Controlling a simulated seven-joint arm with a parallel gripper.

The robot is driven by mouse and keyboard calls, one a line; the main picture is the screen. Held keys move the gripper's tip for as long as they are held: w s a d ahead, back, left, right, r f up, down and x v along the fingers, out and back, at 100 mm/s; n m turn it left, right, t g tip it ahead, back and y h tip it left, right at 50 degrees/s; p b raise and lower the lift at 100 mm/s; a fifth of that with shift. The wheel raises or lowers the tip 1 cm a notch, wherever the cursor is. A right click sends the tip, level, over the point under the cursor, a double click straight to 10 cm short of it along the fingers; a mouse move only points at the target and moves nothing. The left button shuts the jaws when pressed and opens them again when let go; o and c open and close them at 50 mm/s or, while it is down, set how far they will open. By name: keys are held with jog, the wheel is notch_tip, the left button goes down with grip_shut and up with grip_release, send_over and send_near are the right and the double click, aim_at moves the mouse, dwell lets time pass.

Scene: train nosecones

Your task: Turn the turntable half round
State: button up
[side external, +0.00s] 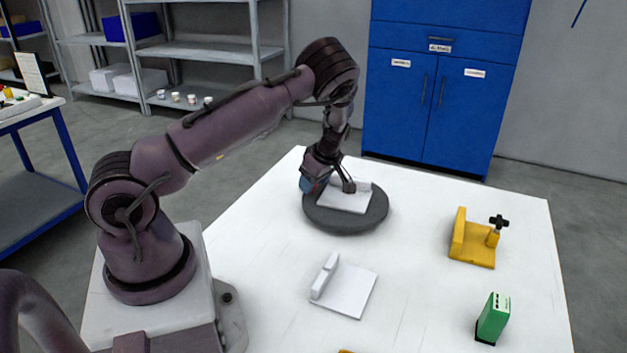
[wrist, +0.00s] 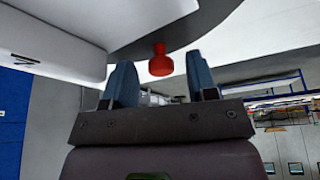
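The turntable (side external: 345,217) is a dark grey disc on the white table. A white plate with a raised block (side external: 343,200) lies on top of it. My gripper (side external: 325,182) is low over the disc's back-left part; its fingertips are hard to make out there. In the wrist view my gripper (wrist: 160,68) is open, with two blue-grey fingers apart. A red knob (wrist: 160,62) at the grey disc's edge (wrist: 190,30) shows between the fingers, with a gap on each side. The knob is hidden in the side view.
A second white plate with a raised block (side external: 345,288) lies in front of the turntable. A yellow fixture with a black knob (side external: 472,245) stands to the right. A green box (side external: 493,318) stands at the front right. The table (side external: 420,200) is clear between them.

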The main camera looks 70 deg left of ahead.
jog(key=v, duration=1.3)
